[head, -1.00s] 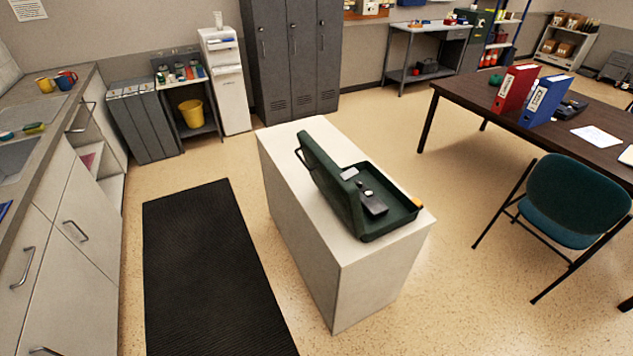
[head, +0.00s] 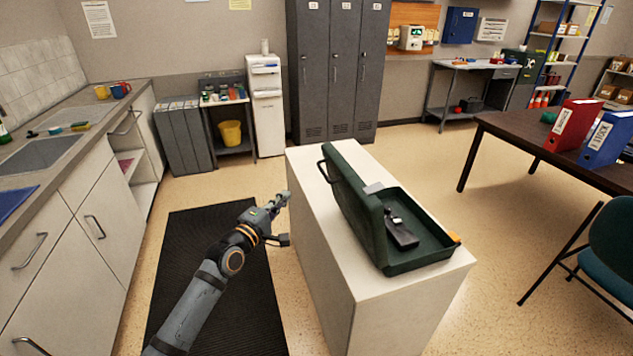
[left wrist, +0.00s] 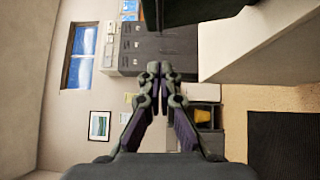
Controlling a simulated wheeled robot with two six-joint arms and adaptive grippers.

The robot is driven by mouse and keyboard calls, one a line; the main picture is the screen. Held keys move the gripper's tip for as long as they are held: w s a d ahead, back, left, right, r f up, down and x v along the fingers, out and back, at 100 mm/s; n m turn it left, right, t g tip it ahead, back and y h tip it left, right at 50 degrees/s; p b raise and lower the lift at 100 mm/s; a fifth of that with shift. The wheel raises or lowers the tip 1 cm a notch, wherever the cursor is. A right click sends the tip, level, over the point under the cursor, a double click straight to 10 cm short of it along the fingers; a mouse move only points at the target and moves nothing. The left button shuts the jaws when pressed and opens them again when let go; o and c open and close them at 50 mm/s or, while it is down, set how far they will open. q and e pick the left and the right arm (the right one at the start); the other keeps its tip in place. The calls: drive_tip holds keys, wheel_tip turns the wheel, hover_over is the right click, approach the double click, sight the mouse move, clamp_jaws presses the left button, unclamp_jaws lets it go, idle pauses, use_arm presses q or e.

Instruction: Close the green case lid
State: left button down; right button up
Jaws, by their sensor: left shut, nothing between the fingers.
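The green case (head: 421,247) stands open on a white block-shaped stand (head: 330,240). Its lid (head: 354,207) is raised on the left side, leaning a little, with a handle on its far left edge. A dark device and small items lie in the case's tray. My left gripper (head: 284,198) is shut and empty, just left of the stand and apart from the lid. In the left wrist view the shut fingers (left wrist: 160,70) show in the middle, and a dark green part of the case (left wrist: 200,8) shows at the top. My right gripper is not in view.
A black mat (head: 200,270) lies on the floor left of the stand. A counter with a sink (head: 45,155) runs along the left. Grey lockers (head: 333,75) stand behind. A dark table (head: 520,135) with red and blue binders and a chair (head: 610,245) are at the right.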

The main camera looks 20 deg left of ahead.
use_arm(q)
drive_tip(key=d+b+x, duration=0.1)
drive_tip(key=d+x, duration=0.1)
drive_tip(key=x, duration=1)
drive_tip(key=shift+d, duration=0.45)
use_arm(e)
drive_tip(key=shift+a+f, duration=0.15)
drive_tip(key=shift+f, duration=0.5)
